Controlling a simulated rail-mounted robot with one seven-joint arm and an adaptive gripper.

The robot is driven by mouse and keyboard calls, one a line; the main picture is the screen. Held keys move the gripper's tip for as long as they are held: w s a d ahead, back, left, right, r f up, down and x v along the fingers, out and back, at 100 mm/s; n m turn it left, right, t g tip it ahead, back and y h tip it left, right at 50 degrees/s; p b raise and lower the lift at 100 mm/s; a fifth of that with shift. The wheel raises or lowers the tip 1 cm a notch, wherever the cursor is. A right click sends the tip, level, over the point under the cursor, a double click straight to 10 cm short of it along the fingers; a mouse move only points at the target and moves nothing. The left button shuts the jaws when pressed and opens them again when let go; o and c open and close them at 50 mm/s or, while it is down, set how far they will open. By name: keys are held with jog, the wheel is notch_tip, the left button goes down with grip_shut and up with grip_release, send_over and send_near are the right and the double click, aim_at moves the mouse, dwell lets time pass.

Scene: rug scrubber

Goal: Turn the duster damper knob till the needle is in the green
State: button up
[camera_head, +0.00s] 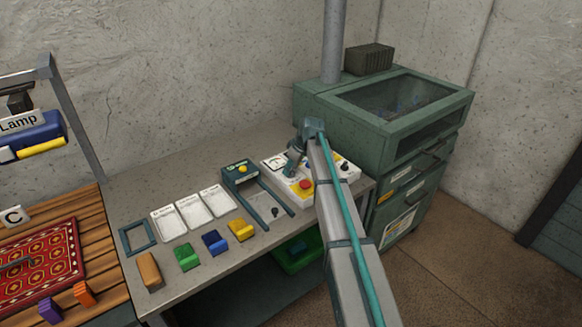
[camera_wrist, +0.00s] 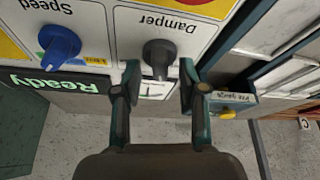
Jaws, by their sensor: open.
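The dark grey damper knob (camera_wrist: 158,54) sits on a white panel under the label "Damper", which reads upside down in the wrist view. My gripper (camera_wrist: 159,70) is open, with one finger on each side of the knob and a gap showing on both sides. In the head view my gripper (camera_head: 292,168) is low over the control panel (camera_head: 325,186) and hides the damper knob there. A white dial (camera_head: 274,162) shows at the panel's left; its needle is too small to read. A small white plate (camera_wrist: 155,90) shows between my fingers, its markings unclear.
A blue "Speed" knob (camera_wrist: 60,44) and a lit green "Ready" sign (camera_wrist: 42,84) are close beside the damper knob. A red button (camera_head: 305,184) is on the panel. A green cabinet (camera_head: 360,135) stands right of it; a blue-grey frame (camera_head: 258,195) stands left.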

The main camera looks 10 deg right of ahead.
jog(key=shift+c, duration=0.2)
grip_shut()
jog(key=shift+f+m+b, duration=0.2)
jog(key=shift+m+b, duration=0.3)
jog(key=shift+b, duration=0.05)
jog(key=shift+r+m+h, duration=0.15)
jog(key=shift+m+h, duration=0.15)
jog(key=shift+m, duration=0.2)
jog(key=shift+o, duration=0.2)
grip_release()
jog(key=shift+r+t, duration=0.15)
jog(key=shift+t, duration=0.15)
jog(key=v, duration=1.1)
jog(key=shift+r, duration=0.35)
